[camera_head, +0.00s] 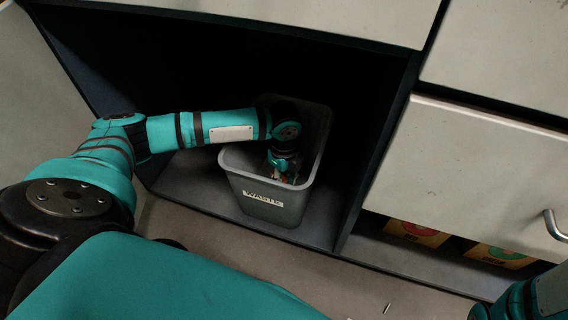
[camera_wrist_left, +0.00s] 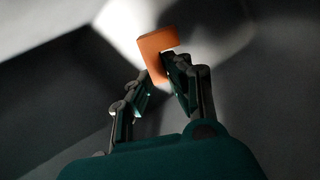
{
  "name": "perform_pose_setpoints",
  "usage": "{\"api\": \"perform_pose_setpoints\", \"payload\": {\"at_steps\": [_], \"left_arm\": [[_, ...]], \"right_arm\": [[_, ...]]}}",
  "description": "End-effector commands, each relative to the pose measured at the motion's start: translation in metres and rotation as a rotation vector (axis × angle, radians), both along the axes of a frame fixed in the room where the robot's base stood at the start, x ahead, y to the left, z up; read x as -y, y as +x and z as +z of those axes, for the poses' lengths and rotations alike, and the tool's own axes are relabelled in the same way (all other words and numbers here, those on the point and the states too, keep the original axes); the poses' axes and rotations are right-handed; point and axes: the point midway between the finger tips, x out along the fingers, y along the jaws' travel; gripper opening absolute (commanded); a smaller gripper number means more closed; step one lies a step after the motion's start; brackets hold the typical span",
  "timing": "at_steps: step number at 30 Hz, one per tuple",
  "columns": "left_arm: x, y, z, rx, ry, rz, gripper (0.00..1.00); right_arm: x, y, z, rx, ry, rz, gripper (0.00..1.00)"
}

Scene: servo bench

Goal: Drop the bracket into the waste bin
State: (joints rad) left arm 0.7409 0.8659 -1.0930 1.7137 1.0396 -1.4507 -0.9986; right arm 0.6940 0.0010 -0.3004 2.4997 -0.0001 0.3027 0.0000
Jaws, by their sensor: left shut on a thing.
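The grey waste bin (camera_head: 262,200) stands upright in an open cabinet bay in the head view, with lettering on its front. My left arm reaches in from the left, and my left gripper (camera_head: 285,172) points down inside the bin's opening. In the left wrist view my left gripper (camera_wrist_left: 160,85) is shut on the orange bracket (camera_wrist_left: 157,46), which sticks out past the fingertips. Pale and dark grey surfaces surround it there. In the head view the bracket is mostly hidden by the gripper and the bin wall. My right gripper is not in view.
The cabinet bay floor (camera_head: 190,180) is bare left of the bin. A dark upright panel (camera_head: 375,150) stands to its right. Beyond it, boxes with a red (camera_head: 417,232) and a green (camera_head: 497,254) mark sit under a pale door (camera_head: 470,180) with a metal handle (camera_head: 553,225).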

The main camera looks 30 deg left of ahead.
Motion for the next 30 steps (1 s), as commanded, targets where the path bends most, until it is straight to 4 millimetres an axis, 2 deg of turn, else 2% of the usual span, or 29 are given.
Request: {"api": "perform_pose_setpoints", "payload": {"at_steps": [3, 6, 15, 29, 30], "left_arm": [[0.000, 0.000, -0.023, -0.001, 0.000, 0.001, 0.00], [0.000, 0.000, -0.034, 0.000, 0.000, 0.001, 0.00], [0.000, 0.000, -0.032, 0.000, 0.000, 0.001, 0.00], [0.000, 0.000, -0.044, 0.000, 0.000, 0.000, 0.00], [0.000, 0.000, -0.044, 0.000, 0.000, 0.000, 0.16]], "right_arm": [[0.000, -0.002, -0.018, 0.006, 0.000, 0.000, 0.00], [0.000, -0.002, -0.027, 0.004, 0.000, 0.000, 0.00], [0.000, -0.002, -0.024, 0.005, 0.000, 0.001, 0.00], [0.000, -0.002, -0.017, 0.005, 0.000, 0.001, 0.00], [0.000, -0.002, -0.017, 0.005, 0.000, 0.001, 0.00]]}}
